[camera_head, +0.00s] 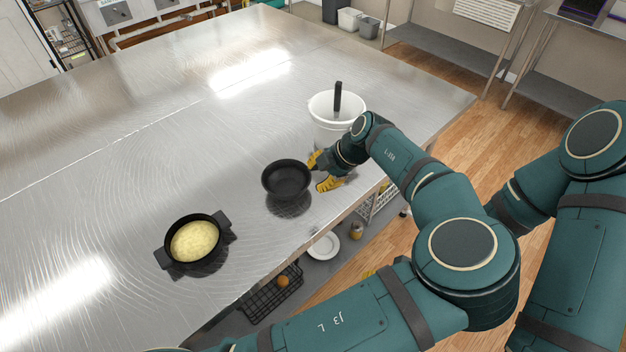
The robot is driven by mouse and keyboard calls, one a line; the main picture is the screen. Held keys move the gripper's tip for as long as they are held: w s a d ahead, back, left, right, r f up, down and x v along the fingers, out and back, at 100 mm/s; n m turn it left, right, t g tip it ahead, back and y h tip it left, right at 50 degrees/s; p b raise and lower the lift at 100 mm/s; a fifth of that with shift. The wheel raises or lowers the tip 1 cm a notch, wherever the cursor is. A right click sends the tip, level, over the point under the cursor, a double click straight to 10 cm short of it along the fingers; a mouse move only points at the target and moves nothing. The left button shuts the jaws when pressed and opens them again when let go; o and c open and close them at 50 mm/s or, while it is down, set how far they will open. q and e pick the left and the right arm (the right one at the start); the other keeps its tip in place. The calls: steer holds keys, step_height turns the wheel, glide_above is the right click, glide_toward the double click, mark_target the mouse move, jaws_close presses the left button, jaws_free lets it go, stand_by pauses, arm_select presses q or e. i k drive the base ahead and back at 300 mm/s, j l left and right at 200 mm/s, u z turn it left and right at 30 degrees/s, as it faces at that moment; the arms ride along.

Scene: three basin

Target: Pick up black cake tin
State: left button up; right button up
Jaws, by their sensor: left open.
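The black cake tin (286,181) is a round, dark, empty-looking pan near the right edge of the steel table, with a dark reflection just below it. My left gripper (319,174) has yellow fingertips and is at the tin's right side, very close to its rim. Its fingers are spread apart, one near the upper right of the rim and one lower, nearer the table edge. I cannot tell whether a finger touches the tin. My right gripper is out of view.
A black two-handled pot (165,256) with yellow contents stands to the left on the steel table (120,190). A white bucket (328,120) with a black handle sticking out stands just behind my left gripper. The table's far left is clear. A white plate (324,246) lies on the lower shelf.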

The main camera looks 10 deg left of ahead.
mark_target(194, 241)
steer(key=k+l, duration=0.1)
steer(key=l, duration=1.4)
steer(key=k, duration=0.05)
